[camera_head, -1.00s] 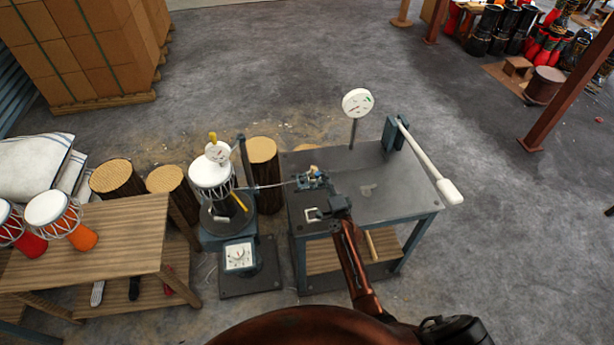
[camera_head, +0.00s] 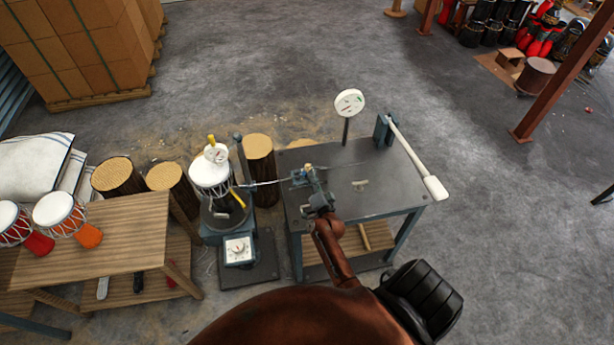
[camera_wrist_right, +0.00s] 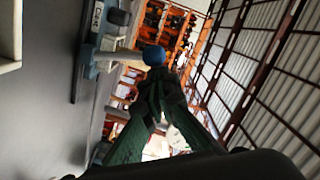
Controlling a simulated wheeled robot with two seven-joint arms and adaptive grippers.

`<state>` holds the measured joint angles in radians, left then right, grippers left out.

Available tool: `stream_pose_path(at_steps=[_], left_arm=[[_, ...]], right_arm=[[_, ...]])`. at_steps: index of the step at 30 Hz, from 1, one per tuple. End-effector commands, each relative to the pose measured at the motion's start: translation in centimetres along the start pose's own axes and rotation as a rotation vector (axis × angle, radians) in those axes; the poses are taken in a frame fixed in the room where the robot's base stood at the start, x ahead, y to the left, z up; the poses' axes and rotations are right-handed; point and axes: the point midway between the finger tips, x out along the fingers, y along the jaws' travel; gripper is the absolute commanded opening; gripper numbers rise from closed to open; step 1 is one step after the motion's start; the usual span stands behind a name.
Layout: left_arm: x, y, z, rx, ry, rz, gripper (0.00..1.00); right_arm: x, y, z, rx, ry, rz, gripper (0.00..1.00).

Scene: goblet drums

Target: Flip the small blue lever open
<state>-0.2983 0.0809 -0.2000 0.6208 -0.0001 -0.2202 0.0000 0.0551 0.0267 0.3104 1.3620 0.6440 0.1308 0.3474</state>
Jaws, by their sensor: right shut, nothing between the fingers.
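The small blue lever shows in the right wrist view as a pale rod with a round blue knob (camera_wrist_right: 154,55), sticking out from a grey-blue block (camera_wrist_right: 105,45). My right gripper (camera_wrist_right: 160,88) is shut and empty, its dark green fingertips close to the knob; I cannot tell whether they touch. The lever itself is too small to make out there. My left gripper is not in view.
A white dial on a post (camera_head: 349,103) and a long white-handled lever (camera_head: 420,165) stand on the table's far and right sides. A drum on a stand (camera_head: 210,177) is left of the table, joined by a thin rod. The table's right half is mostly clear.

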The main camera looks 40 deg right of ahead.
Motion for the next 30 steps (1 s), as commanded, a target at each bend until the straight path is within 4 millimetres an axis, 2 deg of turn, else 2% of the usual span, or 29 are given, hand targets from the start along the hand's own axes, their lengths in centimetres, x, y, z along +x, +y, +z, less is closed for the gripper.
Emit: stream_pose_path(at_steps=[11, 14, 19, 20, 24, 30], left_arm=[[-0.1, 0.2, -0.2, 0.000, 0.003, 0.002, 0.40], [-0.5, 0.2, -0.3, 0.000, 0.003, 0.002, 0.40], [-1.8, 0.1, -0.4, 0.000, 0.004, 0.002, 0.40], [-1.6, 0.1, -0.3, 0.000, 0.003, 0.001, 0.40], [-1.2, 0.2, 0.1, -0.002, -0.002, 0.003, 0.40], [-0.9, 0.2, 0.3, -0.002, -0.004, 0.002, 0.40]], right_arm=[[0.1, -0.2, -0.1, 0.000, -0.003, -0.002, 0.00], [0.0, -0.3, -0.9, -0.002, -0.004, -0.003, 0.00], [-0.1, -0.7, -3.5, -0.005, -0.009, -0.008, 0.00], [-1.1, -0.4, -3.0, 0.000, -0.012, -0.004, 0.00], [-4.5, -0.2, -2.9, 0.001, -0.011, -0.004, 0.00], [-8.1, -0.2, -3.0, 0.000, -0.010, -0.005, 0.00]])
